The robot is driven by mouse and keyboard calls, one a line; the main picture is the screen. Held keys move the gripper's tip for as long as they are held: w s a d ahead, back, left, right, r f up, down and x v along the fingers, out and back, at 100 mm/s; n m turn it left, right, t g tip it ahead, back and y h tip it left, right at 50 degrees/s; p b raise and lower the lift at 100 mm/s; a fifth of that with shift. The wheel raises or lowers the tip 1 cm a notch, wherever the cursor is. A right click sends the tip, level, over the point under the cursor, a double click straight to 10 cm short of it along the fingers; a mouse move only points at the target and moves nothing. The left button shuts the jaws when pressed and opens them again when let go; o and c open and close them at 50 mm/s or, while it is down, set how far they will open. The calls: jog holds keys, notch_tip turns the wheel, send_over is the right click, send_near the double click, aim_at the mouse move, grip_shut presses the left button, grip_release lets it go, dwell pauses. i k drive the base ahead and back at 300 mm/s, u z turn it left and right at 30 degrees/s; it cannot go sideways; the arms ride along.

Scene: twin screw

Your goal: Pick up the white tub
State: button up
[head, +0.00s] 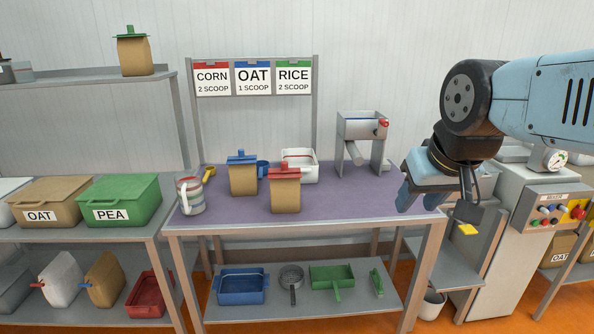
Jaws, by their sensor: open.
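The white tub (309,171) stands upright toward the back of the purple-topped table (330,211), right of centre. A brown bag with a red clip (286,193) stands in front of it and hides part of its lower left. The tub has an open top, and what is inside cannot be made out. My gripper (421,203) is at the table's right end, pointing down, well to the right of the tub and apart from it. It is open, with nothing visible in it.
A brown bag with a blue clip (243,177) and a blue cup (263,168) stand left of the tub. A metal hopper (361,130) stands to its right. The table's front right is clear.

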aim_at(304, 158)
jog(key=u, duration=0.35)
jog(key=i, duration=1.3)
jog(key=u, duration=0.7)
